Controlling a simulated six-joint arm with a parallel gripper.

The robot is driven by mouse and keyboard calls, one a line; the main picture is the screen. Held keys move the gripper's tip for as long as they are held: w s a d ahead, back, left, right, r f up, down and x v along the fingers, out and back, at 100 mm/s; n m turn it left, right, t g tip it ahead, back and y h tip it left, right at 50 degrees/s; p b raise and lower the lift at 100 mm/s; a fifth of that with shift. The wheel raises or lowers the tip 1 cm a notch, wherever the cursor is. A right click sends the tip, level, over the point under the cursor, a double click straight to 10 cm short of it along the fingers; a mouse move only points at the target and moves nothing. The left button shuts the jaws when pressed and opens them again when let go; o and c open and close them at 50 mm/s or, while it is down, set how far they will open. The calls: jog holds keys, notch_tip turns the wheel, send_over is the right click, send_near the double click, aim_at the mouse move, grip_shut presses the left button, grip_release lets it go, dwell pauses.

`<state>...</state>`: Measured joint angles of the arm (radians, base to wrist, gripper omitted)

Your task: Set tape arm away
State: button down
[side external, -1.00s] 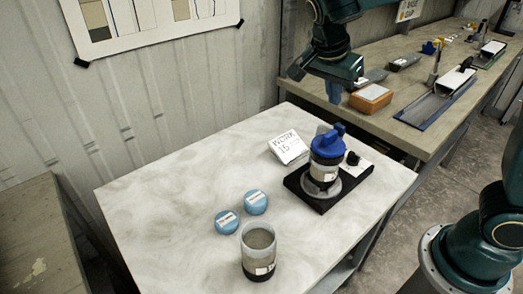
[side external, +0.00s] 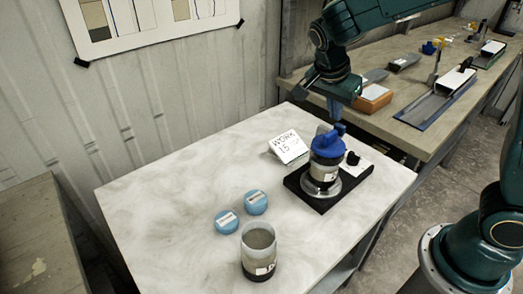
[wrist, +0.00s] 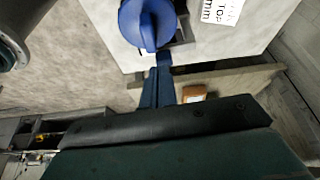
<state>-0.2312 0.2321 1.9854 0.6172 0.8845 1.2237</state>
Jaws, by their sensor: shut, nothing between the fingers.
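A blue tape arm (side external: 326,144) sits on top of an upright core liner (side external: 322,174), with a raised blue part on its right side. The liner stands in a round grey collar on a black base (side external: 300,188). My gripper (side external: 334,117) points down just above and behind the blue piece, with its fingers together and empty. In the wrist view, the blue piece (wrist: 148,24) fills the top centre. My shut fingertips (wrist: 163,62) lie close to its lower edge, and I cannot tell whether they touch it.
A white sign (side external: 288,146) stands behind the base. A black knob (side external: 352,158) is on the base's right. Two blue caps (side external: 256,202) and an open filled liner (side external: 258,250) stand at the front. The left tabletop is clear. A bench (side external: 400,115) with an orange block (side external: 371,97) lies behind.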

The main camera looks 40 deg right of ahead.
aim_at(342, 127)
jog(key=shift+x, duration=2.55)
jog(key=shift+s+d+n+t, duration=0.25)
jog(key=shift+d+n, duration=0.2)
jog(key=shift+n, duration=0.35)
jog(key=shift+s+d+n+t, duration=0.1)
jog(key=shift+d+n+t, duration=0.25)
jog(key=shift+d+n, duration=0.25)
jog(key=d+n, duration=0.1)
jog(key=n+t+y, duration=0.1)
jog(key=n, duration=0.1)
jog(key=shift+d+n, duration=0.3)
jog(key=shift+d, duration=0.1)
jog(key=d+n, duration=0.1)
jog(key=n, duration=0.1)
jog(key=w+d+n+t+y, duration=0.1)
jog(key=shift+d+n, duration=0.2)
jog(key=shift+n, duration=0.2)
jog(key=shift+d, duration=0.1)
jog(key=shift+r, duration=0.1)
